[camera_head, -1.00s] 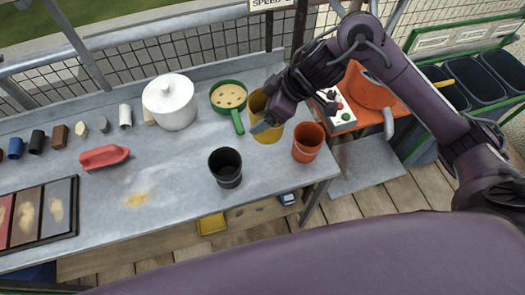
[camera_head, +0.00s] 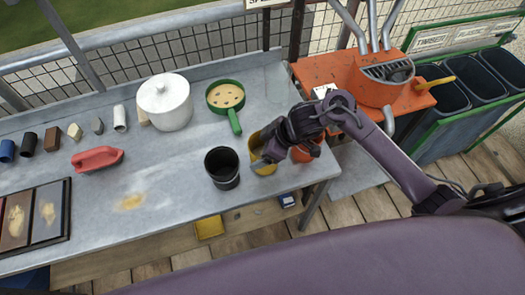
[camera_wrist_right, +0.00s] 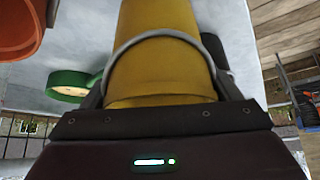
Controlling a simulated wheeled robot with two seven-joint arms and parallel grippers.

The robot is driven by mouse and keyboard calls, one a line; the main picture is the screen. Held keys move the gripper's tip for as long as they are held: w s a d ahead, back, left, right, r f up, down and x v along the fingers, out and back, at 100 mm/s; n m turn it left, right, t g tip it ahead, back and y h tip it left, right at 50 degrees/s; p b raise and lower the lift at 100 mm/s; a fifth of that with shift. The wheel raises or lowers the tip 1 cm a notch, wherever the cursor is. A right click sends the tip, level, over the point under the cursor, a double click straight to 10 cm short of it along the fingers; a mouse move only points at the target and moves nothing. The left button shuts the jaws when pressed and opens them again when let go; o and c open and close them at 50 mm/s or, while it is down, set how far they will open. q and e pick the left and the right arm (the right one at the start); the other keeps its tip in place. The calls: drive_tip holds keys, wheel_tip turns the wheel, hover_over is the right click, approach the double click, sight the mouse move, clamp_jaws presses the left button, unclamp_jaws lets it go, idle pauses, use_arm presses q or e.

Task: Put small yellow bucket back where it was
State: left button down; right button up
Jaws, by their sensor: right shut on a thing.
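The small yellow bucket (camera_head: 256,152) is at the right part of the grey table, between the black bucket (camera_head: 222,168) and the orange bucket (camera_head: 313,146). My right gripper (camera_head: 271,153) is shut on it from the right and covers part of it. In the right wrist view the yellow bucket (camera_wrist_right: 160,65) fills the middle, between the gripper's fingers. I cannot tell whether its base touches the table. The orange bucket is partly hidden by my right gripper in the head view. My left gripper is not in view.
A green pan (camera_head: 226,97) and a white pot (camera_head: 166,102) stand at the table's back. A red boat-shaped thing (camera_head: 98,158) and several small blocks are on the left. A mixer-like orange machine (camera_head: 385,79) stands beyond the right edge.

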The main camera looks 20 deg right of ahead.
drive_tip(key=shift+w+f, duration=0.1)
drive_tip(key=shift+f, duration=0.8)
drive_tip(key=shift+f, duration=0.1)
drive_tip(key=o, duration=1.2)
drive_tip(key=shift+o, duration=0.2)
drive_tip(key=shift+d+r, duration=0.15)
drive_tip(key=shift+r, duration=0.2)
drive_tip(key=v, duration=1.1)
drive_tip(key=shift+s+r, duration=0.15)
drive_tip(key=shift+s, duration=0.05)
